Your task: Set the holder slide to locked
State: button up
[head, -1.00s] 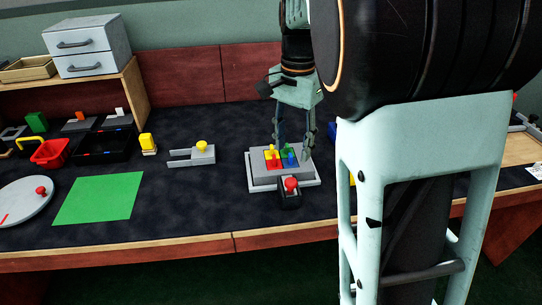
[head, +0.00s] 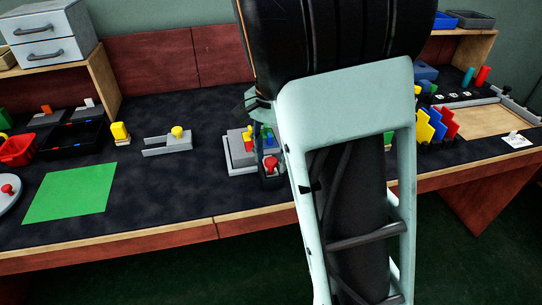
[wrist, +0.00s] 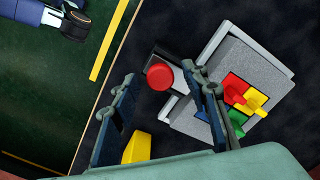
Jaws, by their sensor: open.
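A grey holder block on a pale base (head: 236,166) stands near the table's front edge, partly hidden by my arm. In the wrist view the grey block (wrist: 222,70) carries red, yellow, green and blue pieces. A black slide piece (head: 270,183) with a red knob (head: 270,163) sits at its front side. In the wrist view the red knob (wrist: 160,76) appears between the fingertips of my gripper (wrist: 159,73). The fingers are open and spread, with visible gaps to the knob. I cannot tell their height relative to it or read any lock marking.
A grey fork-shaped fixture with a yellow knob (head: 168,142) and a green mat (head: 69,192) lie to the left. Coloured upright plates (head: 437,124) stand to the right of my arm. A yellow piece (wrist: 137,147) shows between the finger bases in the wrist view.

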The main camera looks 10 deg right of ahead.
grip_shut()
jog(key=shift+w+r, duration=0.15)
jog(key=shift+w, duration=0.15)
jog(key=shift+w+p, duration=0.9)
jog(key=shift+w, duration=0.6)
grip_release()
